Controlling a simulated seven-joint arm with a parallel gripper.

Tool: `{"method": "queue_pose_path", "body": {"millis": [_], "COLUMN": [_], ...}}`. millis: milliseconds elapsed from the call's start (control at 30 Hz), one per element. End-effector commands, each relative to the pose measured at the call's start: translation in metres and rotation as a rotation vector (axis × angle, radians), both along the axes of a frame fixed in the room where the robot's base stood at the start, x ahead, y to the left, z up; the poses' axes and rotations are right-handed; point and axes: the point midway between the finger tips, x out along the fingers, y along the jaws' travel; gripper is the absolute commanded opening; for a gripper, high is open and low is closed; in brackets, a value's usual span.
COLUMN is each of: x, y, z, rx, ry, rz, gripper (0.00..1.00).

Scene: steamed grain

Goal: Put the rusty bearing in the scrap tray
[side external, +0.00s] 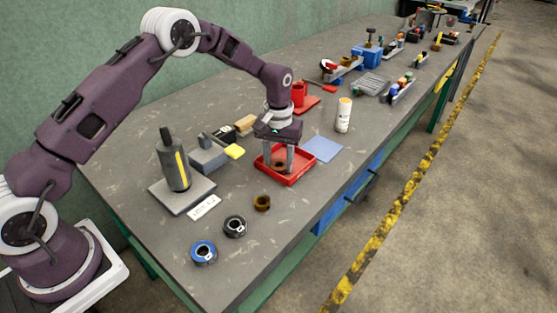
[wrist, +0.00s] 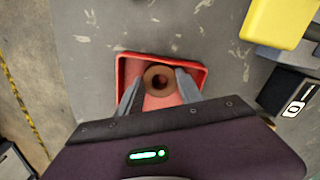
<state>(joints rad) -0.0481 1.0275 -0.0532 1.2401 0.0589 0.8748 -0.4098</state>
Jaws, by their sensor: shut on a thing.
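A rusty brown bearing (wrist: 158,80) is held between the two fingers of my gripper (wrist: 158,88) in the wrist view. In the side external view my gripper (side external: 279,160) points down over the red scrap tray (side external: 298,177), with the held bearing (side external: 280,166) low inside the tray's outline. I cannot tell whether the bearing touches the tray floor. The tray's red rim (wrist: 203,72) surrounds the bearing in the wrist view. A second brown, rusty-looking ring (side external: 262,203) lies on the bench in front of the tray.
A dark ring (side external: 234,226) and a blue-rimmed ring (side external: 204,252) lie near the front edge. A grey press (side external: 173,163), a yellow-ended vise-like block (side external: 211,155), a blue cloth (side external: 322,148) and a white bottle (side external: 343,115) stand around the tray. Bare bench lies right of the rings.

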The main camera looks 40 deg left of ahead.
Motion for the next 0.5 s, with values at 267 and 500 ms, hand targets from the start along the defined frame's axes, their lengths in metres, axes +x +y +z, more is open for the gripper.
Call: {"method": "queue_pose_path", "body": {"millis": [267, 500], "x": [0.0, 0.001], "y": [0.0, 0.0], "z": [-0.001, 0.017], "rx": [0.001, 0.001], "ry": [0.001, -0.003], "rz": [0.0, 0.0], "gripper": [0.52, 0.52]}}
